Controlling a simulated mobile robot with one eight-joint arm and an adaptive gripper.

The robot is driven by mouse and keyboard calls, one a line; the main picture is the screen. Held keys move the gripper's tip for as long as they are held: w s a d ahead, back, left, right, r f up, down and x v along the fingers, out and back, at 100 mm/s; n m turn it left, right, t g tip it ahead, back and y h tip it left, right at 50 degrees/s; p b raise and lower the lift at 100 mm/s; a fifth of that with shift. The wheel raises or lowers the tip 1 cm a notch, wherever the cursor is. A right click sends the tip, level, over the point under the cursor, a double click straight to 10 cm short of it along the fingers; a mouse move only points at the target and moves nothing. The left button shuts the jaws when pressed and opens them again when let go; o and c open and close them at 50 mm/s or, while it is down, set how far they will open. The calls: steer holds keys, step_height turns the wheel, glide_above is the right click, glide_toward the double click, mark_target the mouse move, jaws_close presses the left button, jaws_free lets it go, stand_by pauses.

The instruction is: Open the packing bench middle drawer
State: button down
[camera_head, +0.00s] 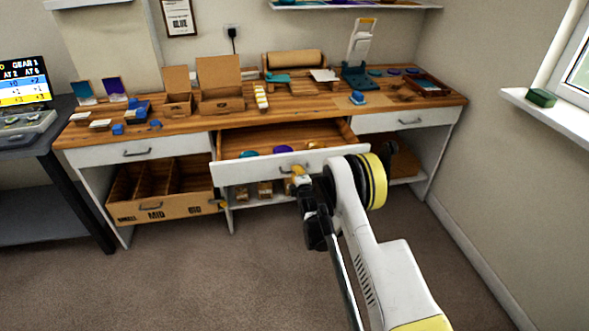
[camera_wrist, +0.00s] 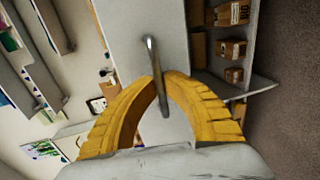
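The packing bench middle drawer (camera_head: 250,174) is pulled well out, its wooden inside showing below the benchtop. Blue, purple and orange items lie inside it. Its metal handle (camera_wrist: 152,62) shows in the wrist view against the pale drawer front (camera_wrist: 168,22). My gripper (camera_head: 298,172) is at the drawer front in the head view. In the wrist view, the yellow fingers of my gripper (camera_wrist: 160,80) close in from both sides on the handle, with the bar between their tips. In the head view my arm covers the right part of the drawer front.
The left drawer (camera_head: 110,155) and right drawer (camera_head: 425,118) are shut. A cardboard sorting box (camera_head: 165,205) stands under the left drawer. Small boxes sit on a shelf below the middle drawer. The carpet (camera_head: 200,280) in front is clear.

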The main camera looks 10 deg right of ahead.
mark_target(295, 155)
steer(key=c, duration=1.5)
jaws_free()
steer(key=shift+w, duration=0.1)
steer(key=o, duration=0.9)
step_height(295, 155, up, 8)
steer(key=shift+w+f, duration=0.1)
steer(key=shift+s+r, duration=0.2)
steer(key=shift+r, duration=0.55)
steer(key=c, duration=0.9)
steer(key=shift+w+r, duration=0.1)
steer(key=shift+r, duration=0.35)
